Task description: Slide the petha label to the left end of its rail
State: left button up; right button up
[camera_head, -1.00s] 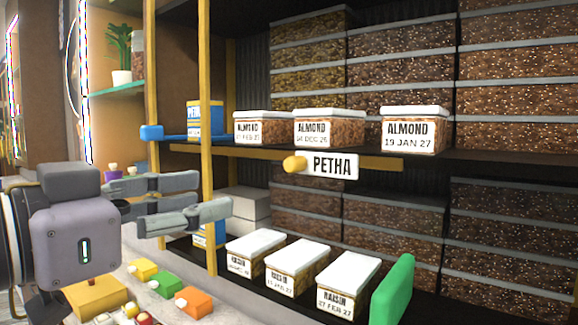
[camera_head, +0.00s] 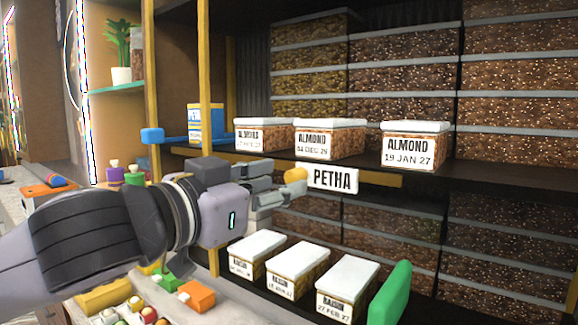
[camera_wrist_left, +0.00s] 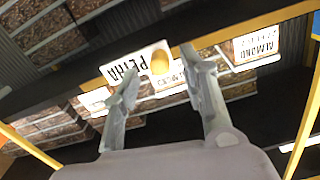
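The white PETHA label (camera_head: 333,180) hangs on the yellow rail (camera_head: 380,180) along the shelf edge, with a round yellow knob (camera_head: 294,174) at its left end. It is around the middle of the rail. My left gripper (camera_head: 283,184) is at the knob, its fingers pointing right. In the left wrist view the fingers (camera_wrist_left: 157,72) are apart, with the knob (camera_wrist_left: 160,62) showing between and just beyond their tips, and the label (camera_wrist_left: 128,70) behind the left finger. Contact with the knob cannot be told. My right gripper is not in view.
White-lidded almond boxes (camera_head: 329,139) stand on the shelf above the rail. Raisin boxes (camera_head: 300,268) stand on the lower shelf. A yellow upright post (camera_head: 205,60) and a blue piece (camera_head: 152,135) are at the left. A green panel (camera_head: 391,293) stands front right.

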aim_at(289, 179)
pick_arm(q)
jog(key=shift+p+x, duration=0.4)
jog(key=shift+x, duration=1.3)
jog(key=shift+c, duration=0.6)
grip_shut()
